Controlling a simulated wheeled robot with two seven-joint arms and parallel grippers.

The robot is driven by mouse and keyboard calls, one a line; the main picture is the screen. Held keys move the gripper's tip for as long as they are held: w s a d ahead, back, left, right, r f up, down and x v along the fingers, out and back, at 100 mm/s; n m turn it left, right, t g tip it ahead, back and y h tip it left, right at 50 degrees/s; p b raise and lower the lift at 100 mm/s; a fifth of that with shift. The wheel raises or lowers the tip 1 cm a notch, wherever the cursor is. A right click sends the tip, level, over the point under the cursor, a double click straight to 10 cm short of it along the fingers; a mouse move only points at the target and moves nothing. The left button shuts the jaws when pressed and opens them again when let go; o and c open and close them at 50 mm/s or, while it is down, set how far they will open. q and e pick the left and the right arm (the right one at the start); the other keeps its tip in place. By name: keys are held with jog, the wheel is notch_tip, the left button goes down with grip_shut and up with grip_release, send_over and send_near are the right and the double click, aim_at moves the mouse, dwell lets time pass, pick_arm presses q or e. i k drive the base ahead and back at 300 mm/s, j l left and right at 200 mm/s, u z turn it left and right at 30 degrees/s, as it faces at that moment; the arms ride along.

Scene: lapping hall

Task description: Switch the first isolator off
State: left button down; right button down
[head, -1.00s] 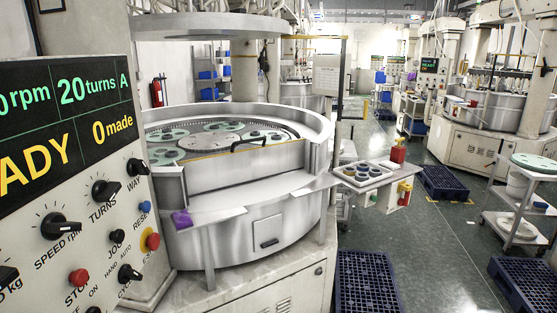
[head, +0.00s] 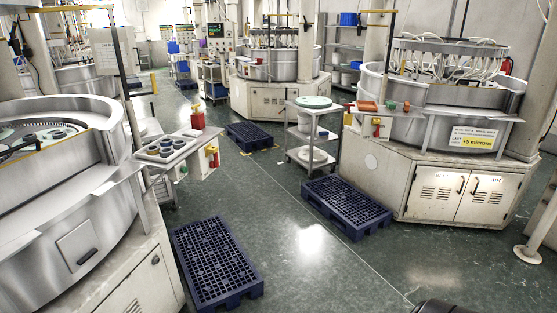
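I cannot make out a surely marked isolator. A small yellow-and-red fitting (head: 213,156) sits on a pale box at the end of the near parts table. A similar yellow-and-red fitting (head: 377,127) sits at the left end of the right lapping machine (head: 440,135). Either may be a switch, but both are too small to tell their position. The near lapping machine (head: 75,205) stands at the left, with a closed front flap. Neither of my grippers is in view.
Blue pallets lie on the floor: one at the front (head: 215,262), one at centre right (head: 346,206), one farther back (head: 250,136). A trolley (head: 312,130) stands beside the right machine. A post foot (head: 530,253) is at far right. The green floor (head: 300,260) between is clear.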

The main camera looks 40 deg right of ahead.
aim_at(214, 165)
jog(key=z, duration=1)
jog(key=i+l, duration=0.4)
jog(key=i, duration=0.25)
jog(key=i+l, duration=0.45)
jog(key=i, duration=0.2)
jog(key=i+l, duration=0.4)
jog(key=i, duration=0.25)
jog(key=i+l, duration=0.45)
jog(key=i, duration=0.2)
jog(key=i+l+u, duration=0.1)
jog(key=i+l, duration=0.3)
jog(key=i, duration=0.25)
